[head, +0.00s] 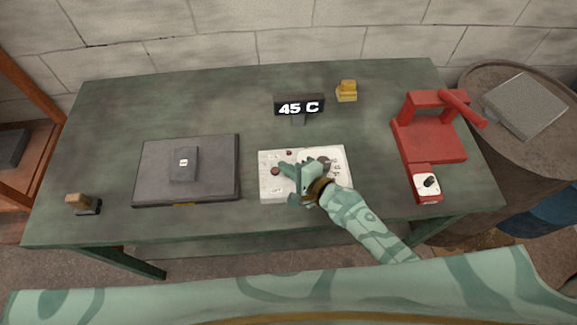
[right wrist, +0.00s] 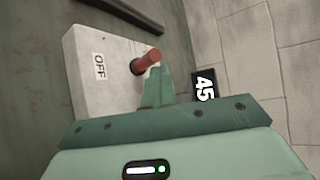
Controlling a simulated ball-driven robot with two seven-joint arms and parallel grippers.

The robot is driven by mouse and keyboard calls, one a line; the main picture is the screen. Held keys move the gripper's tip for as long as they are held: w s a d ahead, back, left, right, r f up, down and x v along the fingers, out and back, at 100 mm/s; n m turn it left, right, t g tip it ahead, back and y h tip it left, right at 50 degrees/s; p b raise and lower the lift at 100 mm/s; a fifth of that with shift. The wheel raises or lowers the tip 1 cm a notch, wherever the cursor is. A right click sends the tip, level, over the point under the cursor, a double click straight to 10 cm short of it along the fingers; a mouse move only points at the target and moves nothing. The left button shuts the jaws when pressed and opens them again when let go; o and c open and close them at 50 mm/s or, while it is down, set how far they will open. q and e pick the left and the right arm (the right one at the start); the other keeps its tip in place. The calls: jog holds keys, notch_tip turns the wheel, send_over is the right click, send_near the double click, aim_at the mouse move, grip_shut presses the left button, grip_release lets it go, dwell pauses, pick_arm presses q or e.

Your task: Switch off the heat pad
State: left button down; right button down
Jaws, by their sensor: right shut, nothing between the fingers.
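A white control box (head: 267,191) lies on the bench, with a small red part (head: 275,171) on its left side and another red spot (head: 289,153) near its back edge. In the right wrist view the box (right wrist: 92,75) carries an OFF label (right wrist: 99,66) and a red stub or lever (right wrist: 148,60) in a dark collar. My right gripper (head: 284,171) is shut and empty over the box. Its fingertips (right wrist: 155,72) are at the red lever; I cannot tell whether they touch. A dark flat slab (head: 215,185), probably the heat pad, lies left, bearing a small grey block (head: 184,168). My left gripper is out of view.
A display (head: 298,106) reading 45 C stands behind the box, near a yellow block (head: 346,92). A red press-like stand (head: 435,142) is at the right. A wooden-handled tool (head: 83,204) lies at the left front. The green bench (head: 110,110) is clear at back left.

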jog(key=shift+s+a, duration=0.15)
jog(key=shift+s, duration=0.05)
jog(key=p+v, duration=0.1)
jog(key=v, duration=1.5)
jog(key=shift+d+p, duration=0.25)
jog(key=shift+p, duration=0.1)
